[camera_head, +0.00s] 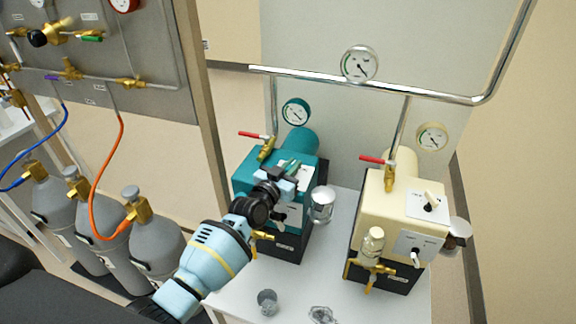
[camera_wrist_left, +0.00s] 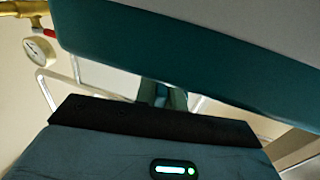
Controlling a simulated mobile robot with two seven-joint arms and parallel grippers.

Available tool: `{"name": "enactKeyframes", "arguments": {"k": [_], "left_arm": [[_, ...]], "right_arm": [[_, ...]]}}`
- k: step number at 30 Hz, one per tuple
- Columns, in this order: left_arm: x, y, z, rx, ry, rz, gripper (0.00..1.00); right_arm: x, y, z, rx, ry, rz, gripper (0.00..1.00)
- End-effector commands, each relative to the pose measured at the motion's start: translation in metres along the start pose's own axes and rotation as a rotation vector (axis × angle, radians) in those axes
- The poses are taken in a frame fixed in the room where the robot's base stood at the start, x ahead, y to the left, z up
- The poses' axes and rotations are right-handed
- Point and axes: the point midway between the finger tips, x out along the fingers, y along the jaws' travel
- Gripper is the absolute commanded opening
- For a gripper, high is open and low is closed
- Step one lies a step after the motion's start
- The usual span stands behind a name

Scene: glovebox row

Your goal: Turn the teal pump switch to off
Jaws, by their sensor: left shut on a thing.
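The teal pump (camera_head: 250,180) stands on the left of the white bench, with a white switch plate (camera_head: 303,183) on its top. My left gripper (camera_head: 288,168) is over this plate, shut on the pump's switch; the fingers hide the switch, so its position cannot be read. In the left wrist view a teal surface (camera_wrist_left: 150,60) fills the upper part, close to the camera, and the switch cannot be made out. My right gripper is not in view.
A cream pump (camera_head: 377,205) with its own switch (camera_head: 432,199) stands to the right. A red-handled valve (camera_head: 262,145) and gauge (camera_head: 296,111) rise behind the teal pump. A glass jar (camera_head: 322,204) is beside it. Grey cylinders (camera_head: 95,225) stand left.

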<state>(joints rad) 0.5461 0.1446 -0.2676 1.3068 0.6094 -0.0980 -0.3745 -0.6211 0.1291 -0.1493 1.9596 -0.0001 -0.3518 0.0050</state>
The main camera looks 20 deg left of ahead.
Motion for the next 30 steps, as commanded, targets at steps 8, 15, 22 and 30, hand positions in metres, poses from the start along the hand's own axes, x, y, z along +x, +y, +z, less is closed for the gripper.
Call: {"name": "enactKeyframes", "arguments": {"k": [8, 15, 22, 30], "left_arm": [[0.0008, 0.0011, -0.0013, -0.007, 0.005, -0.131, 0.00], [0.0005, -0.0001, -0.0006, -0.005, 0.004, -0.195, 0.00], [0.0004, -0.0009, -0.0006, -0.001, 0.005, -0.218, 0.00], [0.0004, -0.0013, -0.0008, 0.000, 0.005, -0.219, 0.00]], "right_arm": [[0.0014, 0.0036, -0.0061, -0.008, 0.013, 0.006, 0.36], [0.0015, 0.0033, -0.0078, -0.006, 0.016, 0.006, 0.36], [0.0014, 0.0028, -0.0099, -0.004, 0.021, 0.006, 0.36], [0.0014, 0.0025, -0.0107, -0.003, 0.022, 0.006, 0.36]]}}
